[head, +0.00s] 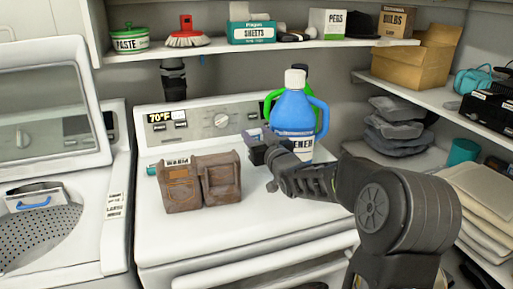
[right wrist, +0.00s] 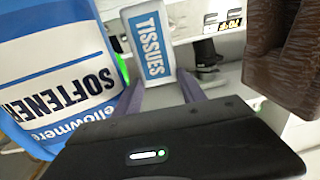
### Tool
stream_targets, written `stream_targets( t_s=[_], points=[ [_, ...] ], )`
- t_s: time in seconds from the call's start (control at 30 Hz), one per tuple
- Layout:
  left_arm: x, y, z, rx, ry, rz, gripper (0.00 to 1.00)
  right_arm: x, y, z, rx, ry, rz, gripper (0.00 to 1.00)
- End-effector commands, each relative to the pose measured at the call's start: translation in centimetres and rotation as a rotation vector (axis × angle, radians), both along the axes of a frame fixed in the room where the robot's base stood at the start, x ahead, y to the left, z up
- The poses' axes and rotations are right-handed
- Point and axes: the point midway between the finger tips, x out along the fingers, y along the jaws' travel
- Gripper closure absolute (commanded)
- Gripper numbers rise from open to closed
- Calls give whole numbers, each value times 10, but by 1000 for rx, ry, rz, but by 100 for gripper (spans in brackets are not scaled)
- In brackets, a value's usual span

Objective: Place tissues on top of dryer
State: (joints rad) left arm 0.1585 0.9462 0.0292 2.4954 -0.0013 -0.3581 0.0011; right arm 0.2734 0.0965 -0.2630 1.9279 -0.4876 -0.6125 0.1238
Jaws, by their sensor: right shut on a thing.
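A white and blue box marked TISSUES (right wrist: 150,48) is between the fingers of my right gripper (right wrist: 172,80) in the right wrist view. In the head view my right gripper (head: 262,137) is over the back part of the white dryer (head: 165,235), left of the blue softener bottle. The gripper and arm hide most of the box there, and I cannot tell whether it touches the dryer top. My left gripper is not in view.
The blue softener bottle (head: 293,112) stands close beside the gripper, with a green container (head: 322,105) behind it. A brown bag-like object (head: 200,182) is on the dryer's front left. An open washer (head: 50,160) stands at left. A shelf (head: 260,48) hangs above.

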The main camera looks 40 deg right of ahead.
Motion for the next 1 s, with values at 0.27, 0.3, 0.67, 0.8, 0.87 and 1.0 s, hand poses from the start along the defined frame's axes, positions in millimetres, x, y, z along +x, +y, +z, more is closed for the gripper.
stream_targets(
  t_s=[0.27,0.3,0.67,0.8,0.87,1.0],
  points=[
    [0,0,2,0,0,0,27,0,0,-39,1,5,0,96],
    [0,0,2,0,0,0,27,0,0,-41,1,3,0,96],
    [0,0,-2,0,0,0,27,0,0,-44,0,1,-1,96],
    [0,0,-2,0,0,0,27,0,0,-43,0,1,0,45],
    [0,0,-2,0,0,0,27,0,0,-44,0,1,0,43],
    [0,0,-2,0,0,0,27,0,0,-44,0,1,0,43]
  ],
)
